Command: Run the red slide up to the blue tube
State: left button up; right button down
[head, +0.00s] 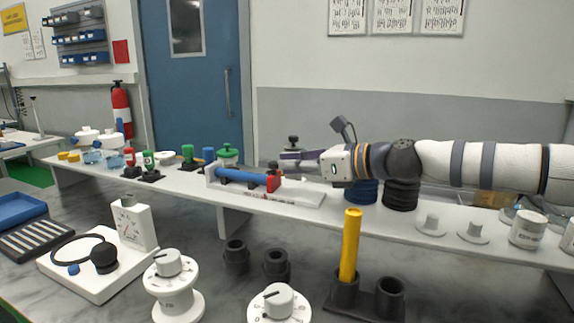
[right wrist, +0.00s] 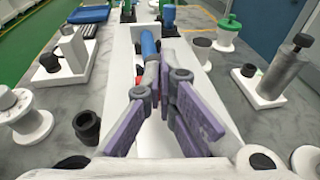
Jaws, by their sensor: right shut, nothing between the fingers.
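The red slide (head: 273,183) stands on a white rail base (head: 305,198) on the long white shelf. The blue tube (head: 241,175) lies along the same base, just left of the slide in the head view. I cannot tell whether the two touch. The blue tube also shows beyond the fingertips in the right wrist view (right wrist: 148,44), where my fingers hide most of the slide. My right gripper (head: 279,166), with purple fingers, is shut and empty, close above and beside the slide. Its fingers also show in the right wrist view (right wrist: 158,75). My left gripper is not in view.
A green-topped white spool (head: 228,154) stands behind the tube. A yellow rod (head: 350,245) rises from a black holder in front. White dial knobs (head: 169,265) and black cups (head: 236,255) stand on the lower table. Blue and black ribbed stacks (head: 401,195) sit under my right arm.

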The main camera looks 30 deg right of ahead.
jog(key=shift+d+r, duration=0.1)
jog(key=shift+w+a, duration=0.3)
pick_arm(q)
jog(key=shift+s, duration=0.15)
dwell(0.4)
